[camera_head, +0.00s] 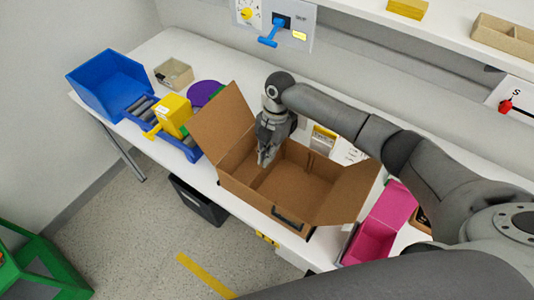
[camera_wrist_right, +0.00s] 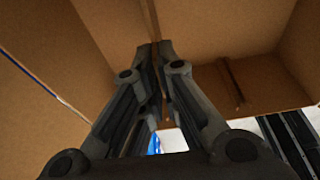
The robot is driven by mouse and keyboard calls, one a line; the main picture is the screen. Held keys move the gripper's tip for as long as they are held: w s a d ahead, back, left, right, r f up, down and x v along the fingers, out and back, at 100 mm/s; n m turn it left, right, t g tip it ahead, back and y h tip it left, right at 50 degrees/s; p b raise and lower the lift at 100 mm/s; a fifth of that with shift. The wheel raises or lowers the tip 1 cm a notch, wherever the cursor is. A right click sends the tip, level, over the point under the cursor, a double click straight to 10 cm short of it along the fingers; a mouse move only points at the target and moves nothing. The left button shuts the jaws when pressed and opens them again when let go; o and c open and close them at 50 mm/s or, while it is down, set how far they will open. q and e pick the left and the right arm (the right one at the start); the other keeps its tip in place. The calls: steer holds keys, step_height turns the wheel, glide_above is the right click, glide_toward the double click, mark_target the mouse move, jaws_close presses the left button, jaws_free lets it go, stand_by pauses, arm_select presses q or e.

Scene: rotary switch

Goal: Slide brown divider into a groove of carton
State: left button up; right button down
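The open brown carton (camera_head: 262,200) stands on the white table, its flaps spread. My right gripper (camera_head: 263,160) reaches down into it from above, near its left end. In the right wrist view, the gripper's fingertips (camera_wrist_right: 153,48) are close together with a thin brown edge between them. This looks like the brown divider (camera_wrist_right: 150,13), seen edge-on; its outline blends with the carton walls. Narrow upright ridges (camera_wrist_right: 233,80) show on a carton wall. I cannot tell whether the divider sits in a groove. My left gripper is out of view.
A blue bin (camera_head: 107,85), a yellow block (camera_head: 174,112) and a small beige box (camera_head: 173,74) lie left of the carton. A pink box (camera_head: 372,240) stands close on its right. A wall panel with a blue lever (camera_head: 270,38) is behind.

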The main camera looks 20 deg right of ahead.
stand_by(0.3)
steer(key=c, duration=1.6)
jaws_free()
steer(key=shift+o, duration=0.2)
step_height(320, 180, up, 8)
steer(key=p, duration=0.7)
steer(key=shift+s+f, duration=0.1)
steer(key=shift+f, duration=0.05)
